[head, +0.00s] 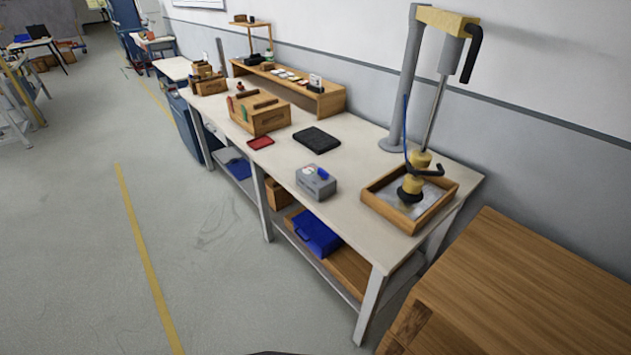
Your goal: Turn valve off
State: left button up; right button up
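A small grey box (316,183) stands on the near half of the long workbench (345,155), close to its front edge. A small blue part (322,173) and a bit of red show on its top. It may be the valve, but it is too small to tell, and I cannot read its setting. No other valve can be made out clearly. Neither of my grippers is in view.
A press-like tool (412,185) with a tall grey post stands over a wooden tray (448,208) at the bench's right end. A wooden table (510,290) fills the lower right. A wooden tool box (260,115) sits farther back. The grey floor (75,240) at left is clear.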

aim_at(325, 175)
jog(key=i+j+u, duration=0.15)
jog(key=u, duration=0.2)
jog(key=i+j+u, duration=0.15)
jog(key=u, duration=0.2)
jog(key=j, duration=0.1)
